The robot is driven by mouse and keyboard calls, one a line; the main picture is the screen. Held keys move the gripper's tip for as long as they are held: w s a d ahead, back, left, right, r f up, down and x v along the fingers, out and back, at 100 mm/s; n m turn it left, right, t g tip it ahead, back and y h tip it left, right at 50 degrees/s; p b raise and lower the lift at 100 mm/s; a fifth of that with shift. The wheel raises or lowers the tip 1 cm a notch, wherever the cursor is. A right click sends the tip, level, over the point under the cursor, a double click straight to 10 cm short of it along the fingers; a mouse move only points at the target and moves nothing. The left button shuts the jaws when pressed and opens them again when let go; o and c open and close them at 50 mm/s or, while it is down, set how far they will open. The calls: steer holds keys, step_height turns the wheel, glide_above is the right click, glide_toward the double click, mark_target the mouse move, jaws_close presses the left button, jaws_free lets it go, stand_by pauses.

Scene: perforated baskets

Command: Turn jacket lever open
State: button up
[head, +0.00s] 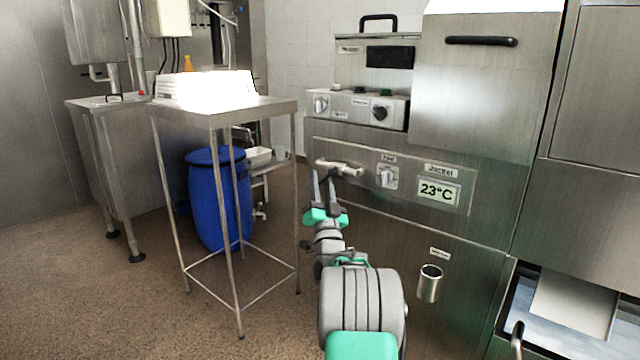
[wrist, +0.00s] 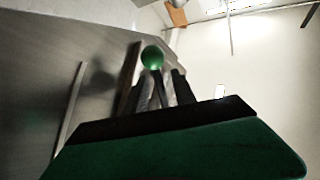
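The jacket panel is a grey plate on the steel machine, with a "Jacket" label and a display (head: 439,191) reading 23°C. A pale lever (head: 341,167) sticks out at the panel's left end and lies roughly horizontal. My gripper (head: 322,174) is just below and in front of the lever, fingers pointing up. Whether a finger touches the lever I cannot tell. In the wrist view, my dark fingers (wrist: 158,90) point up the picture, with a green ball (wrist: 152,57) at their tips.
A small knob (head: 387,176) sits right of the lever. A control box (head: 358,107) with knobs is above the panel. A steel table (head: 222,109) with bright white trays stands left, a blue barrel (head: 217,200) behind its legs. A metal cup (head: 429,283) is fixed lower right.

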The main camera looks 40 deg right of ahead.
steer(key=b+v, duration=0.3)
steer(key=v, duration=0.5)
steer(key=shift+w, duration=0.1)
